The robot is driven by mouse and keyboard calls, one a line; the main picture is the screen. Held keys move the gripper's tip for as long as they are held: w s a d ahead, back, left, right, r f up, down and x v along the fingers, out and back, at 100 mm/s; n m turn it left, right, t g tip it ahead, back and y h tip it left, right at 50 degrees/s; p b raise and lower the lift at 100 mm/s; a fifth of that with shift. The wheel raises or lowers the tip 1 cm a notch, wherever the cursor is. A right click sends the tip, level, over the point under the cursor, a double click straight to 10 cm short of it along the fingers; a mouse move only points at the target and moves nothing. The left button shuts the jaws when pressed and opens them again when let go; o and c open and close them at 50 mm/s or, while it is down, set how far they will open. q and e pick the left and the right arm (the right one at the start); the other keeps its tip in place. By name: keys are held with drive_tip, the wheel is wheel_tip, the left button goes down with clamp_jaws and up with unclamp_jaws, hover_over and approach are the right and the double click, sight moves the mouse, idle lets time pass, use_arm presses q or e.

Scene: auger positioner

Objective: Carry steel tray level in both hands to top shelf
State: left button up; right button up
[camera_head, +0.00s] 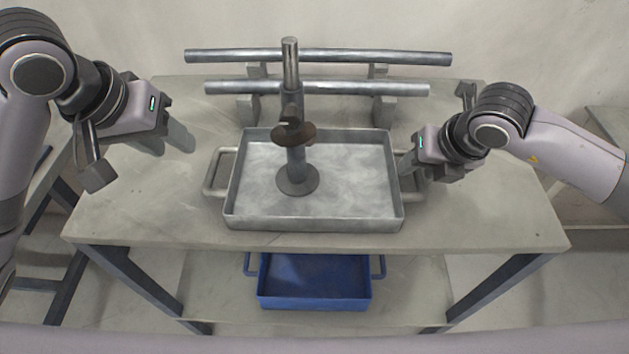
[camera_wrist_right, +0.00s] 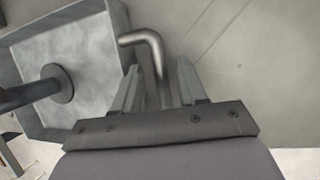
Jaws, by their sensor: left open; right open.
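The steel tray (camera_head: 250,222) is a shallow grey rectangular pan with a bar handle at each end, resting on the table. A dark metal post with a collar and round base (camera_head: 297,180) stands upright in it. My left gripper (camera_head: 168,142) is open and empty, up and to the left of the tray's left handle (camera_head: 214,172), apart from it. My right gripper (camera_head: 407,172) is open at the tray's right end. In the right wrist view its fingers (camera_wrist_right: 158,88) lie on either side of the right handle (camera_wrist_right: 150,45); contact is not clear.
Two metal rods (camera_head: 320,56) lie on blocks along the back of the grey table (camera_head: 480,215). A blue tray (camera_head: 313,283) with handles sits on the lower shelf (camera_head: 410,298). The tabletop in front and to the right of the steel tray is clear.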

drive_tip(key=v, duration=1.1)
drive_tip(key=shift+s+r, duration=0.15)
drive_tip(key=shift+r, duration=0.2)
